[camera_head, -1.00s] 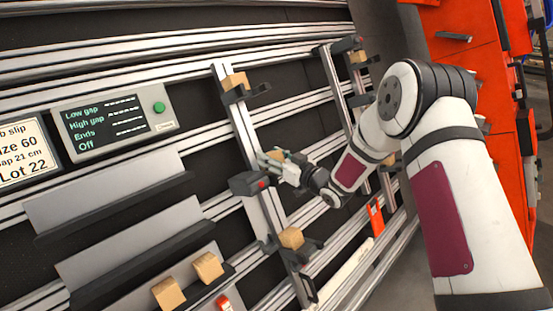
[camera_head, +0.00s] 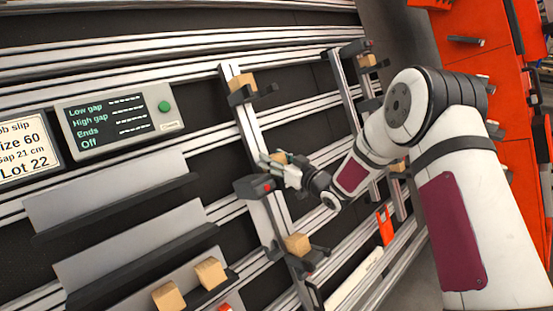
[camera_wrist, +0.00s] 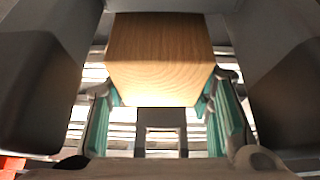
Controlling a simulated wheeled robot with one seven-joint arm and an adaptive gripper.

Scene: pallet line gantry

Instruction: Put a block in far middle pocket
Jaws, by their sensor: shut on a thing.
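My gripper (camera_head: 283,170) is shut on a wooden block, with its teal finger pads (camera_wrist: 221,115) at both sides of it. The held block (camera_wrist: 160,62) fills the upper middle of the wrist view. In the head view the held block (camera_head: 279,158) shows only in part, at the near slanted rail. On that rail, one block (camera_head: 243,84) sits in a dark pocket above and another block (camera_head: 298,244) sits in a pocket below. On the far rail, a block (camera_head: 367,61) sits at the top and another (camera_head: 398,168) lower down, partly behind my arm. The far rail's middle is largely hidden by my arm.
Two loose blocks (camera_head: 209,272) lie on the lowest grey shelf at the lower left. A display box (camera_head: 119,120) with a green button and a slip reading Size 60, Lot 22 (camera_head: 27,148) stand at left. Red cabinets (camera_head: 478,70) stand at the right.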

